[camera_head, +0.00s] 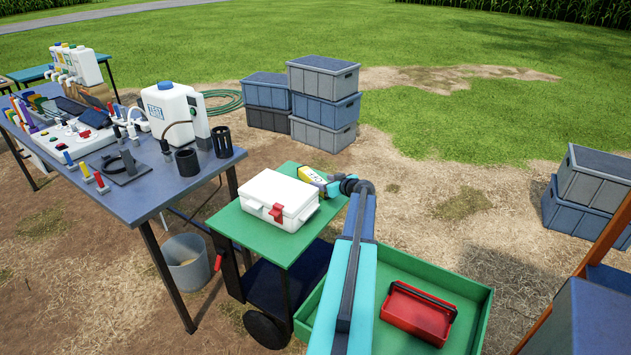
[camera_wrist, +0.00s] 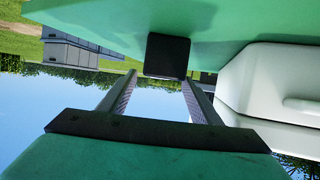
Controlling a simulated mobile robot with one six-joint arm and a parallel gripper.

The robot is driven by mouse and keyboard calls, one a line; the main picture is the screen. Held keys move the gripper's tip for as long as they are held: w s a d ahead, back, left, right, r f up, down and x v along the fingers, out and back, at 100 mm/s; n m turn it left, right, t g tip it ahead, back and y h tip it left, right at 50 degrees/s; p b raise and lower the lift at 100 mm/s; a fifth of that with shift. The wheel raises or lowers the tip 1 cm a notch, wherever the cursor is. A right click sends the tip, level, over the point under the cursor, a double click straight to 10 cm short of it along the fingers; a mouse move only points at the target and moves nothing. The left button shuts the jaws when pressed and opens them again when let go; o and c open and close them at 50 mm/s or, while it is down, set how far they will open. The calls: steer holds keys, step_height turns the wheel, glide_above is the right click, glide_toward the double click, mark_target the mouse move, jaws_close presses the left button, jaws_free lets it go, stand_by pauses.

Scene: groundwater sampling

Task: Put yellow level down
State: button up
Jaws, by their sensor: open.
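The yellow level (camera_head: 311,175) lies on the green cart top (camera_head: 247,228), at its far right corner behind the white case. In the wrist view a dark square end (camera_wrist: 167,56), apparently the level's end cap, sits against the green surface. My gripper (camera_head: 331,184) is at the right end of the level in the head view. In the wrist view my gripper (camera_wrist: 160,77) is open, its two fingers apart on either side of the dark end. I cannot tell whether the fingers touch it. My arm hides part of the cart's right side.
The white case (camera_head: 277,199) with a red latch stands close beside the level, and also shows in the wrist view (camera_wrist: 270,85). A red tray (camera_head: 418,313) lies in a green bin (camera_head: 470,287). A blue table (camera_head: 140,200) with equipment stands left. Grey crates (camera_head: 323,108) stand behind.

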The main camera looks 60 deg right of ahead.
mark_target(318, 179)
steer(key=shift+w+d+f, duration=0.25)
steer(key=shift+w+f, duration=0.05)
steer(key=shift+w, duration=0.3)
steer(key=shift+w, duration=0.1)
steer(key=p+x, duration=0.2)
steer(key=shift+w+d, duration=0.2)
steer(key=shift+w, duration=0.15)
steer(key=shift+p+x, duration=0.65)
steer(key=shift+x, duration=0.5)
steer(key=shift+a+f, duration=0.1)
steer(key=shift+f, duration=0.05)
steer(key=c, duration=1.4)
